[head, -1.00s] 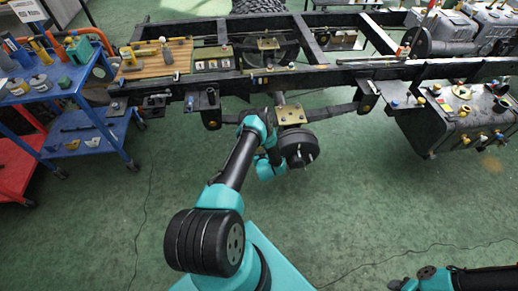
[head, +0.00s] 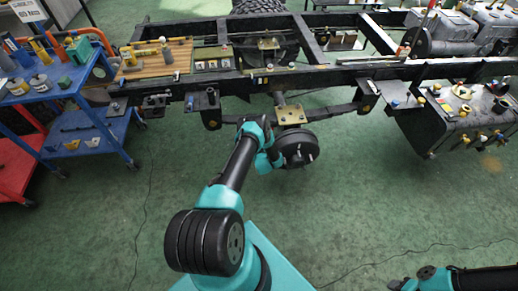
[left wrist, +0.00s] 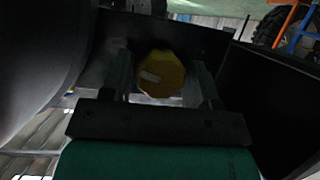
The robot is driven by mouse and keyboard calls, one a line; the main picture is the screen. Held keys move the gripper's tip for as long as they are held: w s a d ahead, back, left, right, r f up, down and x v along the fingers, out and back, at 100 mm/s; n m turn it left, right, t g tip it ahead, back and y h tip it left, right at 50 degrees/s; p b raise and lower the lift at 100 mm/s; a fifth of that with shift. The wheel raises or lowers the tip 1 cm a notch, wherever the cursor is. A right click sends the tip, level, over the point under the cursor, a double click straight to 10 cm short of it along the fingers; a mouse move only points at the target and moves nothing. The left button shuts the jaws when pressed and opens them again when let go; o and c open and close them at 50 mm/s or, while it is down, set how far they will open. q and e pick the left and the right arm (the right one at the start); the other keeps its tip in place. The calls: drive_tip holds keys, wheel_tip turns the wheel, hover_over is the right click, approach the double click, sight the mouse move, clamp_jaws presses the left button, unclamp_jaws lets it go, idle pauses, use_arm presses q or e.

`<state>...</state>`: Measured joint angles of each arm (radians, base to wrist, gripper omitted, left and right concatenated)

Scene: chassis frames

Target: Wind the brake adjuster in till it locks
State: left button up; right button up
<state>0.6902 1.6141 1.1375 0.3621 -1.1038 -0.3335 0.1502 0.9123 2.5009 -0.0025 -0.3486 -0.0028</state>
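A yellow, faceted knob-like part (left wrist: 160,75), which looks like the brake adjuster, shows in the left wrist view, with a pale mark on its face. My left gripper (left wrist: 165,88) has one finger on each side of it, with a visible gap at both sides. The fingers look open around or just short of the knob; the depth is hard to tell. In the head view my left wrist is beside the black brake drum (head: 299,147), and its fingers and the adjuster are hidden there. Only part of my right arm shows at the lower right; its gripper is out of view.
The chassis frame rail (head: 345,77) runs above the drum, with a brass-coloured plate (head: 291,116) on the axle. A dark tank (head: 455,125) hangs at the right. A blue tool trolley (head: 75,125) stands at the left. The green floor in front is clear.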

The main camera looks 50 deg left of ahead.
use_arm(q)
drive_tip(key=c, duration=0.6)
drive_tip(key=shift+d+m+g+y, duration=0.1)
drive_tip(key=shift+m+g+y, duration=0.4)
drive_tip(key=shift+m+g, duration=0.5)
drive_tip(key=shift+w+m+g+y, duration=0.1)
drive_tip(key=shift+m+g+y, duration=0.35)
drive_tip(key=shift+m, duration=0.85)
drive_tip(key=o, duration=0.9)
